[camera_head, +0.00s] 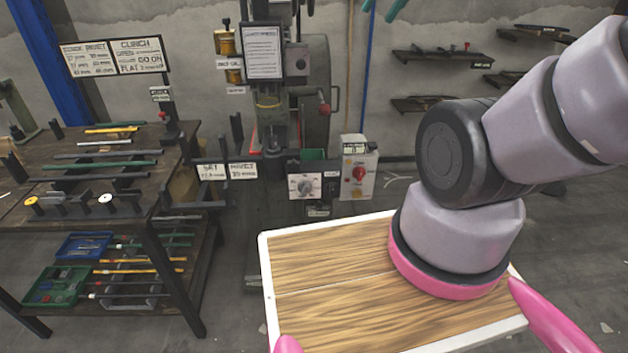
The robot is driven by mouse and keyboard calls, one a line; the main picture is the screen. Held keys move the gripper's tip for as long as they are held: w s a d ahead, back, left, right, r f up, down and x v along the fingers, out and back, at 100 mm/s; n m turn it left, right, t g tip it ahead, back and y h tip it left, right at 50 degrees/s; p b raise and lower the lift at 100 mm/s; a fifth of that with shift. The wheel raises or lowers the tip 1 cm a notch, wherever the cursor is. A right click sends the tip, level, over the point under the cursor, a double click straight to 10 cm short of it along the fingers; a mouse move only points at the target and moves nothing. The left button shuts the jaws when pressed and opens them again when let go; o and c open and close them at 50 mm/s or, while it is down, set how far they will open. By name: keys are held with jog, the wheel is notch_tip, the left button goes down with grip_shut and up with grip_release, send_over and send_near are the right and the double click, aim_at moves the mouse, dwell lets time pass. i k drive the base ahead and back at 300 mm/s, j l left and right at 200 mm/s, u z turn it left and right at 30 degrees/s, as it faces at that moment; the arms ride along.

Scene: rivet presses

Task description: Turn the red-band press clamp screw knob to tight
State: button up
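A press (270,110) stands against the back wall in the middle of the view, with some red edging near its lower part. A small red knob (325,109) sits at the press's right side. A grey round dial knob (304,185) is on a white plate low in front of the press. I cannot tell for sure which of these is the clamp screw knob, or its setting. My arm (540,120) rises at the right and leaves the frame at the upper right. My gripper is out of view, so its state does not show.
A control box (359,168) with a red switch stands right of the dial. A dark workbench (95,215) with rods and sign boards is at the left. Wall shelves (445,57) hang at the back right. Concrete floor shows between the bench and the press.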

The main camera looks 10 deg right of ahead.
aim_at(293, 166)
jog(key=i+l+u, duration=0.1)
jog(key=l, duration=0.25)
jog(key=i+l, duration=0.2)
jog(key=l, duration=0.2)
jog(key=i+l+u, duration=0.15)
jog(key=l, duration=0.2)
jog(key=i+l+u, duration=0.1)
jog(key=l, duration=0.3)
